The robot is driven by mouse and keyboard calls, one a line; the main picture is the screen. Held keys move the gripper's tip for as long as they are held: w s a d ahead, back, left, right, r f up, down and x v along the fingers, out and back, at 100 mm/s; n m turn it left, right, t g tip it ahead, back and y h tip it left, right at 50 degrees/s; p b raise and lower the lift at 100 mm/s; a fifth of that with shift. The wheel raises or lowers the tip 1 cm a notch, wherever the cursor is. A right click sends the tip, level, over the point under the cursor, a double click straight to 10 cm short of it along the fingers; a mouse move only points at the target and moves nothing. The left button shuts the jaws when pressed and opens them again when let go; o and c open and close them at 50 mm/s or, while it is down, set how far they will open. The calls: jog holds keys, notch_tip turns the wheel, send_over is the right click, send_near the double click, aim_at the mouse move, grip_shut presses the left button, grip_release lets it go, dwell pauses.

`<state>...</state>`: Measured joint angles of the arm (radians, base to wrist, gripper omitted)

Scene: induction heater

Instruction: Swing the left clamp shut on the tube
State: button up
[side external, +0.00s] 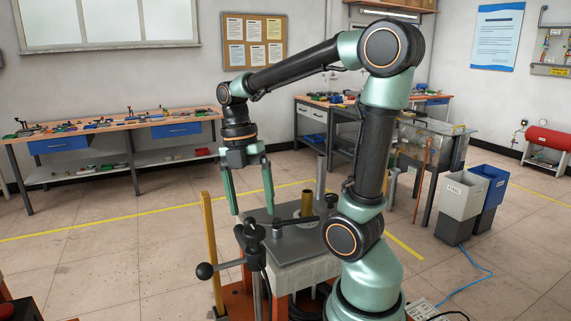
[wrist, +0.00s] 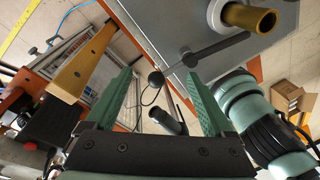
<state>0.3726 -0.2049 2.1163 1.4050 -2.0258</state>
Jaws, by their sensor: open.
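The brass tube (side external: 307,203) stands upright on the grey plate of the heater. The wrist view shows its open end (wrist: 258,19) at the upper right. The left clamp (side external: 254,234) is dark, with a ball-ended handle (side external: 205,271) sticking out to the left. My gripper (side external: 253,211) is open and empty, green fingers pointing down, above the clamp.
A yellow-brown post (side external: 209,240) stands left of the clamp. A grey post (side external: 320,178) and a black knob (side external: 331,200) are beyond the tube. Workbenches (side external: 110,126) line the wall. Grey and blue bins (side external: 462,195) stand at the right. Open floor lies to the left.

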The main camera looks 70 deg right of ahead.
notch_tip(320, 180, up, 10)
jog(key=w, duration=0.1)
jog(key=shift+w+d, duration=0.3)
jog(key=shift+f, duration=0.1)
dwell(0.7)
jog(key=w+a+f+m+t, duration=0.2)
jog(key=a+f+m+t, duration=0.5)
jog(key=m, duration=1.2)
jog(key=shift+a+f+h, duration=0.4)
jog(key=shift+a+f, duration=0.1)
jog(key=shift+a, duration=1.15)
